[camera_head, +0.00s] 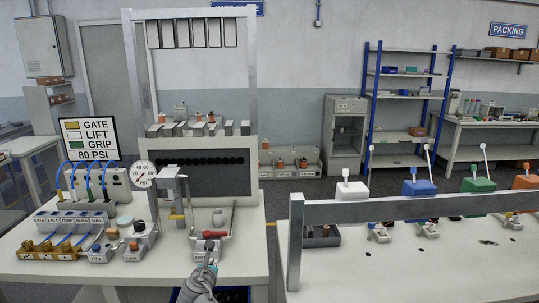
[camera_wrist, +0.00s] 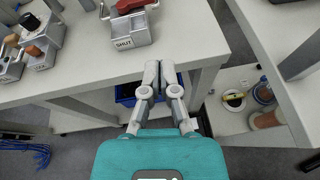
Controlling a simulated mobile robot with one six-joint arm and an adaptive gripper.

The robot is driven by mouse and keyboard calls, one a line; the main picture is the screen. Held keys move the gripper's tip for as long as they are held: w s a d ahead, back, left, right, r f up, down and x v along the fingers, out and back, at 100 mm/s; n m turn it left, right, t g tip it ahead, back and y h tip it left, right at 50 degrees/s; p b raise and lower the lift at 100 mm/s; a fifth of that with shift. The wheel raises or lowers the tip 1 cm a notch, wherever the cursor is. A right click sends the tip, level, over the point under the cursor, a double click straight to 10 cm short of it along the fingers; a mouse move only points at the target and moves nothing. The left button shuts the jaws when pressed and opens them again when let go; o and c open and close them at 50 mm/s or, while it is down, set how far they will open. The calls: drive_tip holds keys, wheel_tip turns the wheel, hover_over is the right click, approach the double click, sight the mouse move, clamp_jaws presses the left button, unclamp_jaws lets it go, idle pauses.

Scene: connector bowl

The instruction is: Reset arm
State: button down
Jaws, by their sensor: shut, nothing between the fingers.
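My gripper (camera_wrist: 160,72) is shut and empty in the wrist view. Its two grey fingers are together, in front of the table's edge and over a gap below it. In the head view my gripper (camera_head: 207,266) is small at the front edge of the left table (camera_head: 130,268), below a red-handled valve. The fingers are apart from the valve block (camera_wrist: 128,33), which is marked SHUT. The teal wrist body fills the bottom of the wrist view.
The red handle (camera_head: 214,234) sits near the table's front edge. A blue bin (camera_wrist: 126,93) is under the table. A second table (camera_head: 345,268) with a metal rail (camera_head: 400,208) and several coloured lever units stands at the right, across a gap. Sign, gauge and hoses stand at the left.

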drive_tip(key=s+d+f+m+g+h, duration=0.1)
drive_tip(key=d+f+m+g, duration=0.2)
drive_tip(key=d+m, duration=0.5)
drive_tip(key=s+d+f+m+g, duration=0.1)
drive_tip(key=d+f+m+g, duration=0.2)
drive_tip(key=d+m, duration=0.5)
drive_tip(key=s+d+f+m+g+h, duration=0.1)
drive_tip(key=d+f+m+g, duration=0.2)
drive_tip(key=d+m, duration=0.5)
drive_tip(key=shift+s+d+f+g+h, duration=0.1)
drive_tip(key=shift+d+f, duration=0.1)
drive_tip(key=shift+d, duration=0.35)
drive_tip(key=shift+s+d+f+g+h, duration=0.1)
drive_tip(key=shift+s+d+f, duration=0.1)
drive_tip(key=shift+d, duration=0.4)
drive_tip(key=shift+s+d+f+g+h, duration=0.1)
drive_tip(key=shift+d+f, duration=0.1)
drive_tip(key=shift+d, duration=0.35)
drive_tip(key=s+d+f+m+g+y+b, duration=0.2)
drive_tip(key=s+d+m, duration=0.4)
drive_tip(key=s+m, duration=0.3)
wheel_tip(320, 180, down, 2)
drive_tip(key=shift+d+f+m+g+y, duration=0.25)
drive_tip(key=shift+m+g+y, duration=0.35)
drive_tip(key=shift+g, duration=0.6)
drive_tip(key=shift+a+r, duration=0.1)
drive_tip(key=shift+a, duration=0.05)
